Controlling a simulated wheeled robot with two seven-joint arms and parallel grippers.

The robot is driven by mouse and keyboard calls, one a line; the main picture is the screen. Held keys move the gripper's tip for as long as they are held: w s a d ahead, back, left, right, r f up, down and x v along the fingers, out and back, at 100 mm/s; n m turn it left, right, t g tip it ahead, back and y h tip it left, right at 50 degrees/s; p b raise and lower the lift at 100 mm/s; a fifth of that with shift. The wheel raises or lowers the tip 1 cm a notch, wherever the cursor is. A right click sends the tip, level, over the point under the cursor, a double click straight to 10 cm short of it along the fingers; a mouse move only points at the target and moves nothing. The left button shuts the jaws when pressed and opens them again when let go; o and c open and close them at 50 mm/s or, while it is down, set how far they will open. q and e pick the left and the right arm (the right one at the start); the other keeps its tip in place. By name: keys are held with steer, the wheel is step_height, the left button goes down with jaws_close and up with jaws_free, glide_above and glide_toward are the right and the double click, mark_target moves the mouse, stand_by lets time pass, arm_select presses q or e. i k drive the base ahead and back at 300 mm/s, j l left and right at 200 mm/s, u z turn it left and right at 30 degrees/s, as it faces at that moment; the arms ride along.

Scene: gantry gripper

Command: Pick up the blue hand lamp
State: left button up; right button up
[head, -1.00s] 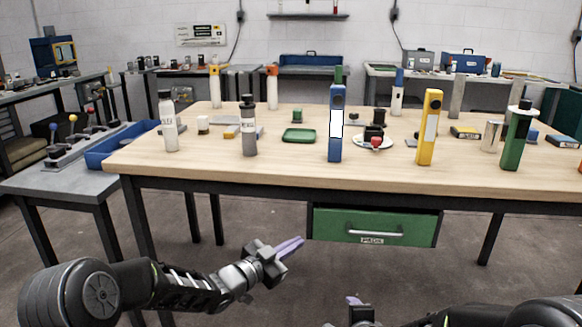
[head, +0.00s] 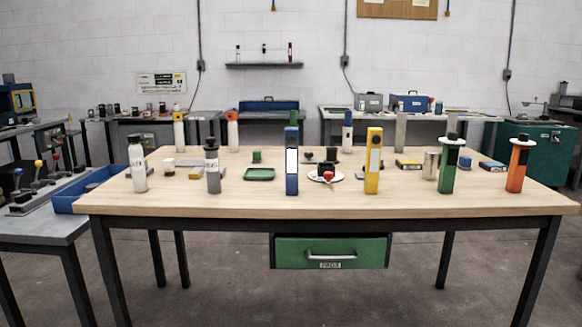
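The blue hand lamp (head: 292,168) stands upright near the front middle of the wooden table (head: 330,205). It is a tall blue block with a white panel on its front. A green-topped item shows just behind its top. Neither of my grippers is in the head view now, so nothing shows of their state.
A green tray (head: 260,174) lies left of the lamp, and a white plate with a red item (head: 328,176) lies close on its right. A yellow lamp (head: 373,160) stands further right. A grey bottle (head: 213,168) stands left. The green drawer (head: 330,252) is below the tabletop.

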mark_target(292, 151)
steer(key=i+l, duration=0.4)
steer(key=l, duration=0.15)
steer(key=i+l, duration=0.4)
steer(key=l, duration=0.2)
steer(key=i+l, duration=0.4)
steer(key=l, duration=0.15)
